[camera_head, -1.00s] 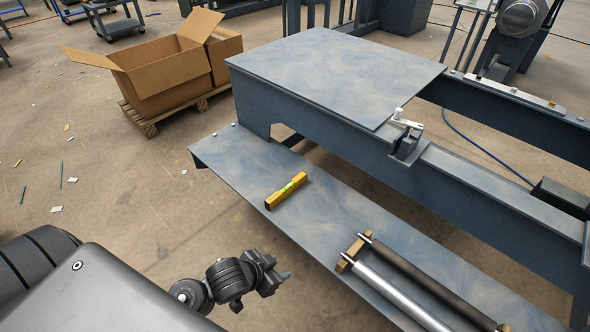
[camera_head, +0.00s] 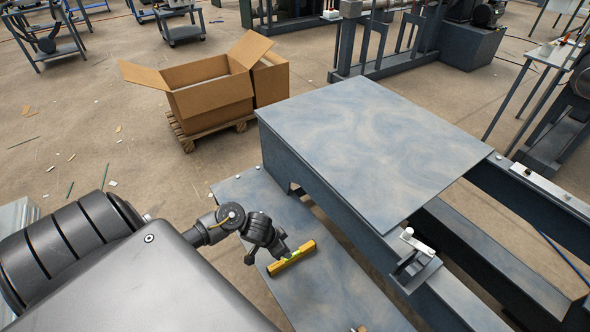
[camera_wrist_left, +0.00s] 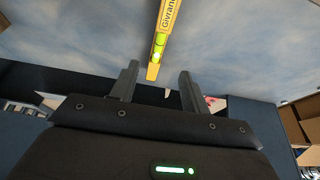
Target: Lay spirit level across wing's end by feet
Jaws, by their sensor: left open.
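The yellow spirit level (camera_head: 299,255) lies on the low blue-grey wing plate (camera_head: 345,284), beside the taller frame. My left gripper (camera_head: 281,252) is right at the level, over its middle or left part. In the left wrist view the level (camera_wrist_left: 166,25) runs up from between the two fingers, with its green vial and lettering showing. There my left gripper (camera_wrist_left: 157,68) is open, with a gap on both sides of the level. I cannot tell how far the fingertips are above the plate. My right gripper is not in view.
The raised flat top (camera_head: 370,140) stands right of the wing plate, with a clamp-like bracket (camera_head: 412,255) on the frame below it. An open cardboard box (camera_head: 210,98) on a pallet (camera_head: 190,140) is behind. The plate around the level is mostly clear.

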